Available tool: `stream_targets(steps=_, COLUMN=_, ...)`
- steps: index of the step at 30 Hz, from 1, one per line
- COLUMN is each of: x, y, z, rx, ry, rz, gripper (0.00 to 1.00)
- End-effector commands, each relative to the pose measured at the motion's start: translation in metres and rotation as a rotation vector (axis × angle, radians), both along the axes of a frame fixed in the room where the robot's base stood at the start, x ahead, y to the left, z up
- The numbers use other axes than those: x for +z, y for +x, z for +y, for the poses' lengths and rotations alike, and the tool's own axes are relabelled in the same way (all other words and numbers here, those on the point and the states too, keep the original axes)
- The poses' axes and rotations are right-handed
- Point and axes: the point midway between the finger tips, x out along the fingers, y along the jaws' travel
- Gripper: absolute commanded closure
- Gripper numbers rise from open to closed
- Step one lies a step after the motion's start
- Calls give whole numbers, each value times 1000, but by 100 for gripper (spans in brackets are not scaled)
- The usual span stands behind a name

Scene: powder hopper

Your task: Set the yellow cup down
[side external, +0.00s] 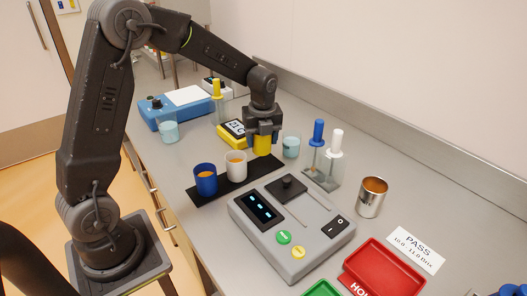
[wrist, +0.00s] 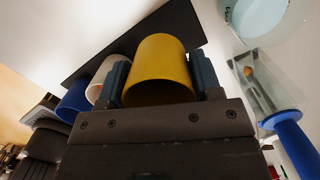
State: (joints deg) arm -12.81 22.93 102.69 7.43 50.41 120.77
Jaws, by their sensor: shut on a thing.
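My gripper (side external: 263,131) points down at the far end of the black mat (side external: 200,198), shut on the yellow cup (side external: 262,146). In the wrist view the yellow cup (wrist: 160,62) sits upright between my two fingers, one on each side. The cup is over or on the mat's far end; I cannot tell whether its base touches. A white cup (side external: 236,165) with orange contents and a blue cup (side external: 205,180), also with orange contents, stand in a row on the mat. The inside of the yellow cup is hidden.
A beaker (side external: 291,146) stands close right of the yellow cup, and a yellow timer (side external: 231,132) close left. Blue-handled and white-topped items (side external: 322,165) stand further right. A grey device (side external: 292,228), a metal can (side external: 371,197) and a red tray (side external: 384,268) are nearer the front.

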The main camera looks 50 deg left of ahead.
Motion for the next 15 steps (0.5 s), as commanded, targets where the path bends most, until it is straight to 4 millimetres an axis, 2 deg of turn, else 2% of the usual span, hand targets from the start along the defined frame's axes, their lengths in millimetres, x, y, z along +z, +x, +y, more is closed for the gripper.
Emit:
stream_targets(steps=5, x=-11, y=4, z=-5, rx=0, ry=0, rz=3, gripper=67)
stream_targets(steps=10, x=-36, y=3, z=-5, rx=-1, ry=0, rz=5, gripper=67)
stream_targets(steps=15, x=-44, y=4, z=-5, rx=0, ry=0, rz=0, gripper=67)
